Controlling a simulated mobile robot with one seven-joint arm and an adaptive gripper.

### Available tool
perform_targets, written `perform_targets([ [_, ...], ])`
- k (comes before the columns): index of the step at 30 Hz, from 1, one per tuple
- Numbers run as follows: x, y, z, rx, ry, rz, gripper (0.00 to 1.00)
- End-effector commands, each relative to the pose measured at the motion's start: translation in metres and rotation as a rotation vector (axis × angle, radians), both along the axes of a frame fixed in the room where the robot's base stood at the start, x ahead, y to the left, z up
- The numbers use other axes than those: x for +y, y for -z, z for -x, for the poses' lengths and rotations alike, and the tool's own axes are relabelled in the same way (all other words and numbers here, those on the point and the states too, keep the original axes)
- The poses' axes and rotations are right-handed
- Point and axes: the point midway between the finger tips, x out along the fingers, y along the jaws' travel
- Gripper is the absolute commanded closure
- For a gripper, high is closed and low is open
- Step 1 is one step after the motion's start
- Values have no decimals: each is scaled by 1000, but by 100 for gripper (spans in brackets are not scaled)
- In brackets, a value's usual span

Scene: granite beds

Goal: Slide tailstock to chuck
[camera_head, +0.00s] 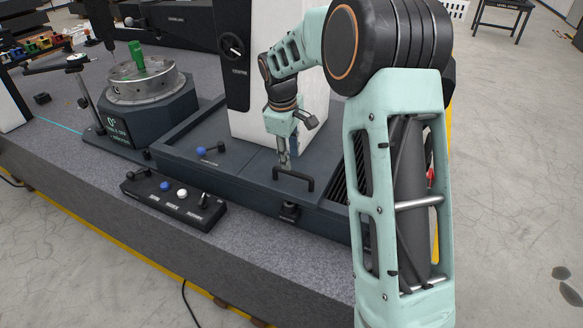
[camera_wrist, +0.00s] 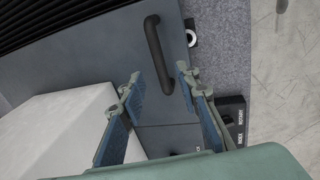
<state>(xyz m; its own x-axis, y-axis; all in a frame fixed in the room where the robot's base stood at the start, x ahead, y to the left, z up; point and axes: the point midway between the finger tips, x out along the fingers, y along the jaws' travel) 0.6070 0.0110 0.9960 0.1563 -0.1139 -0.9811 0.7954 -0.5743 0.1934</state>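A tall white block (camera_head: 288,112) with a dark front panel and a knob (camera_head: 233,46) stands on a dark grey base; I cannot tell for sure that it is the tailstock. A black bar handle (camera_head: 294,177) rises from the base in front of it and also shows in the wrist view (camera_wrist: 153,45). A round metal chuck (camera_head: 145,82) with a green piece on it sits at left on a dark pedestal. My gripper (camera_head: 284,163) points down just above the handle. In the wrist view its fingers (camera_wrist: 159,76) are apart, with the handle's near end between their tips; no contact is clear.
A thin stand with an arm (camera_head: 84,85) is beside the chuck. Concrete floor is open at right.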

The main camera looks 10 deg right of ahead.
Motion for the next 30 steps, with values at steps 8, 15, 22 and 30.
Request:
perform_targets([
  [8,-6,45,-7,1,0,0,70],
  [15,-7,58,-10,-1,1,0,70],
  [22,-7,58,-10,-2,1,0,71],
  [30,-7,58,-10,-2,1,0,100],
])
